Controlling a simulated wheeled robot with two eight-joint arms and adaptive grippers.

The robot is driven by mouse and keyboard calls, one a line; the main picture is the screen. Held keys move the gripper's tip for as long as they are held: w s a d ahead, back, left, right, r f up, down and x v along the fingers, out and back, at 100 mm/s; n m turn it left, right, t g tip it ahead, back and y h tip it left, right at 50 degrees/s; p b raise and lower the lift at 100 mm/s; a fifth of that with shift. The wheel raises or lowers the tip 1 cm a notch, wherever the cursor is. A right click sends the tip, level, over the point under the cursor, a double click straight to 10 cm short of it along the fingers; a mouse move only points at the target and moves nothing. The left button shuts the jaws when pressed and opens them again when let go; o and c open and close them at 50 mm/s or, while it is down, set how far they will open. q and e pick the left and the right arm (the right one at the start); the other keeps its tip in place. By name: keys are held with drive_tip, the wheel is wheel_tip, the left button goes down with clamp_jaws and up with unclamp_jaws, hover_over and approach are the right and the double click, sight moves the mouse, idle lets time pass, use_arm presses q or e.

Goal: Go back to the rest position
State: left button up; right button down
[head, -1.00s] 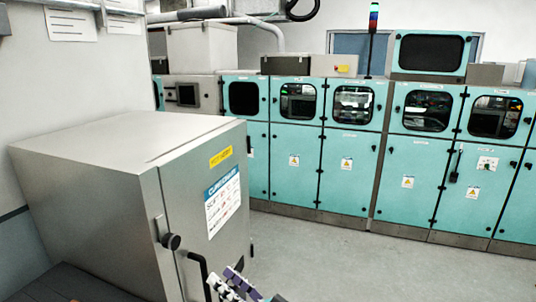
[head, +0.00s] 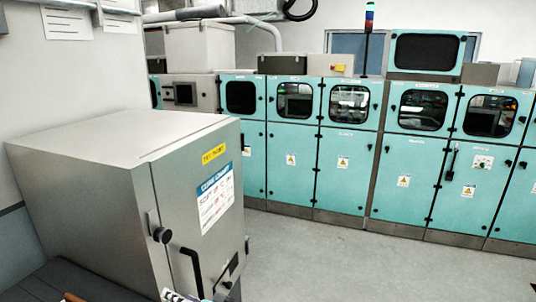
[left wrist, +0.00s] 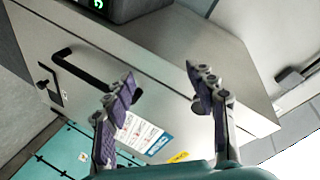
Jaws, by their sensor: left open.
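My left gripper (left wrist: 161,82) is open and empty in the left wrist view, its two purple-grey fingers spread wide. In the head view only a small piece of it (head: 175,296) shows at the bottom edge, in front of the steel cabinet. The steel cabinet (head: 95,185) stands at the left, its door closed, with a black handle (head: 191,270), a round knob and a white-blue label. The same cabinet (left wrist: 165,62) fills much of the left wrist view behind the fingers. My right gripper is in neither view.
A row of teal machine cabinets (head: 345,170) with dark windows lines the back. The grey floor (head: 340,260) in front of them is clear. A dark device with a green display (left wrist: 118,8) shows at the top of the left wrist view. A dark surface (head: 75,285) lies at lower left.

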use_arm(q)
drive_tip(key=s+a+f+m+g+h, duration=0.1)
drive_tip(key=s+a+f+g+h, duration=0.15)
drive_tip(key=s+f+h, duration=0.4)
drive_tip(key=s+d+f+t+h+b, duration=0.1)
drive_tip(key=s+d+f+h, duration=0.2)
drive_tip(key=s+d+h, duration=0.2)
drive_tip(key=shift+s+d+f+h, duration=0.25)
drive_tip(key=shift+s+h, duration=0.2)
drive_tip(key=shift+s, duration=0.5)
drive_tip(key=shift+f, duration=0.1)
